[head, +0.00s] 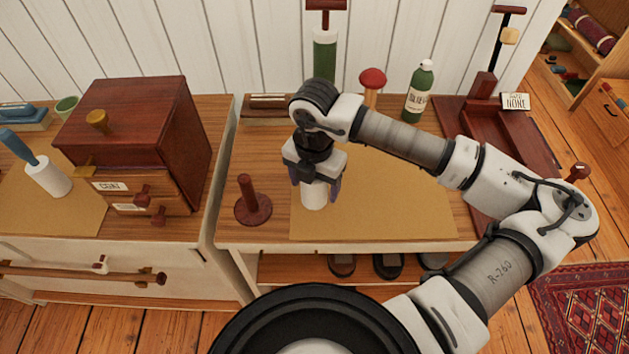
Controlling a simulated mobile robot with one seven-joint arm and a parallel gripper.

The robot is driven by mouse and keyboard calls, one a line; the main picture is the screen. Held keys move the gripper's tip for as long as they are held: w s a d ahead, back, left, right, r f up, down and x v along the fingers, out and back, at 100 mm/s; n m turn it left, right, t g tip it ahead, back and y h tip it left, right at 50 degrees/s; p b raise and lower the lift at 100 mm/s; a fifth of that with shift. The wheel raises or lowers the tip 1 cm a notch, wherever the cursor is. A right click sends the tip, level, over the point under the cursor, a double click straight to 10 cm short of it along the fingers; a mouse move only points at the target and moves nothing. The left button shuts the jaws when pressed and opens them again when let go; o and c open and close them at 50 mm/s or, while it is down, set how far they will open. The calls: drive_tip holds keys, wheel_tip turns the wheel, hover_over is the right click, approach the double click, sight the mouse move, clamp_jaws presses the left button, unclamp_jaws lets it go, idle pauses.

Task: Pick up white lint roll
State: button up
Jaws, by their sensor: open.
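A plain white lint roll (314,197) stands upright on the tan mat (390,205) on the right-hand wooden top. My gripper (315,184) points down over it, with one dark finger on each side of the roll. The jaws are open, and I cannot tell whether either finger touches it. The roll's upper part is hidden by my gripper. Another white roll with a blue handle (47,177) lies on the left-hand cabinet.
A red-brown peg stand (253,207) stands just left of the mat. A brown drawer box (140,140) is further left. A green bottle (418,92) and a red-topped peg (372,80) stand behind my arm. A dark tray (510,150) is at right. The mat's right side looks clear.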

drive_tip(key=c, duration=1.1)
